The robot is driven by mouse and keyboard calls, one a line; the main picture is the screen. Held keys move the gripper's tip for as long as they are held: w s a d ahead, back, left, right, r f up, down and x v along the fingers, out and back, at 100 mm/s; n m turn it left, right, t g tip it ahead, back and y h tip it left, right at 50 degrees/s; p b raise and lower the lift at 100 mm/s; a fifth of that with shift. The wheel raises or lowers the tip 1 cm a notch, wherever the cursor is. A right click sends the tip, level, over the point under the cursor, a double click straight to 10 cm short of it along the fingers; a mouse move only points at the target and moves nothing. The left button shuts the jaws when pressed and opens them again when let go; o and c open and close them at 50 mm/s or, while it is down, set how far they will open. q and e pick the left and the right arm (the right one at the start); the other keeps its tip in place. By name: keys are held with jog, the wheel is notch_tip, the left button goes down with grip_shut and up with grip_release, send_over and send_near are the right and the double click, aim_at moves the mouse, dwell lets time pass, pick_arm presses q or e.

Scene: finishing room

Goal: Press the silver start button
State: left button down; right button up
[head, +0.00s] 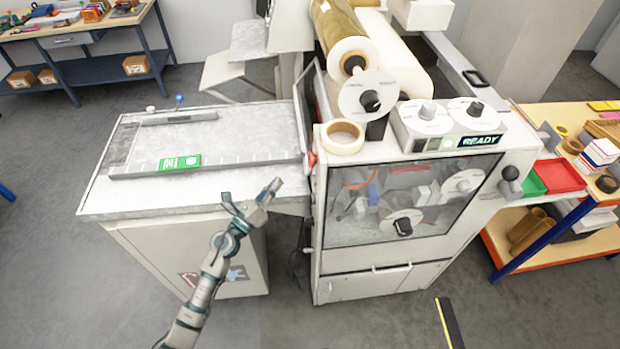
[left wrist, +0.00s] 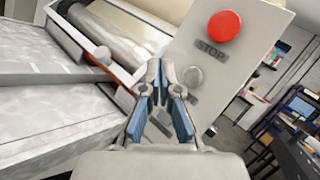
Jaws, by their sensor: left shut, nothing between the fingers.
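The silver button (left wrist: 193,77) is a round metal knob on a light panel in the left wrist view, below a large red button (left wrist: 224,26) marked STOP. A label under the silver button is partly covered by a finger. My left gripper (left wrist: 161,80) is shut and empty, its tips just left of the silver button in that picture; whether they touch it I cannot tell. In the head view my left gripper (head: 272,189) is at the front right corner of the feed table, left of the machine. The silver button cannot be made out there. My right gripper is out of view.
The laminating machine (head: 355,258) has a display reading READY (head: 480,141). A red part (head: 312,159) shows on the machine's left side. Open floor lies in front.

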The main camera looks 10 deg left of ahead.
aim_at(315, 180)
pick_arm(q)
jog(key=w+d+p, duration=0.1)
jog(key=d, duration=0.5)
jog(key=shift+w+d, duration=0.2)
jog(key=shift+w, duration=0.15)
jog(key=shift+a, duration=0.15)
dwell(0.9)
jog(key=shift+d+r, duration=0.15)
jog(key=shift+d, duration=0.5)
